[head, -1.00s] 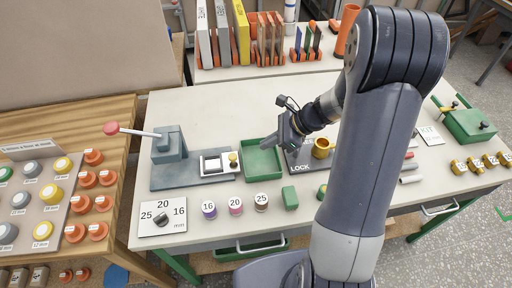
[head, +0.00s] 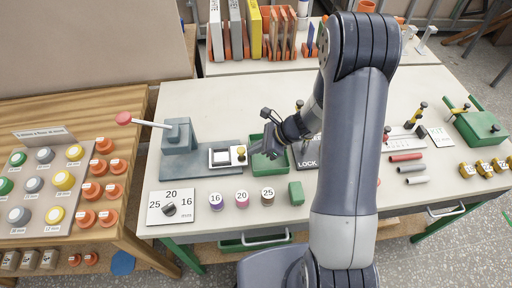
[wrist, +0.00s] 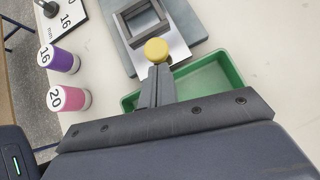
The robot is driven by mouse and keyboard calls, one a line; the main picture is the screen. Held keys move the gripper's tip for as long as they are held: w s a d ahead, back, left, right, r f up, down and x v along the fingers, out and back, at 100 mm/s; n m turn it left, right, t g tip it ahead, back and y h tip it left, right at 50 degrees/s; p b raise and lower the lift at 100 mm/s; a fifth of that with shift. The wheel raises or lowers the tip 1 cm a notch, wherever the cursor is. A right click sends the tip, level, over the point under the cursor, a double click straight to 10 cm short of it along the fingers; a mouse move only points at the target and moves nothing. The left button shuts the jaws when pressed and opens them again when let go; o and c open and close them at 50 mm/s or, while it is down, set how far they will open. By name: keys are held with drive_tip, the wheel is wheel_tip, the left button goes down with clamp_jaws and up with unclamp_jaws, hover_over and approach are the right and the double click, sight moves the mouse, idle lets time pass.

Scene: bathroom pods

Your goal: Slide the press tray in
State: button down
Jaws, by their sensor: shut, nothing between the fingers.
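The press (head: 178,134) stands on a grey-blue base at the left of the table, its red-knobbed lever (head: 124,118) pointing left. Its tray (head: 222,157), a light plate with a dark square frame, sticks out to the right on the base. The tray's yellow knob (head: 241,151) is at its right end. The tray (wrist: 174,50) and yellow knob (wrist: 156,49) also show in the wrist view. My gripper (head: 250,150) is shut and empty, just right of the knob. In the wrist view my fingertips (wrist: 158,72) are close against the knob; I cannot tell whether they touch.
A green bin (head: 262,163) lies under my gripper. Numbered spools (head: 242,198) and a dial plate (head: 171,207) stand along the front edge. A green block (head: 296,193) is right of the spools. A LOCK panel (head: 306,154) stands right of the bin.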

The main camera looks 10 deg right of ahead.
sight(217, 160)
drive_tip(key=a+b, duration=0.3)
drive_tip(key=a, duration=0.9)
drive_tip(key=shift+a, duration=0.25)
drive_tip(key=shift+r, duration=0.15)
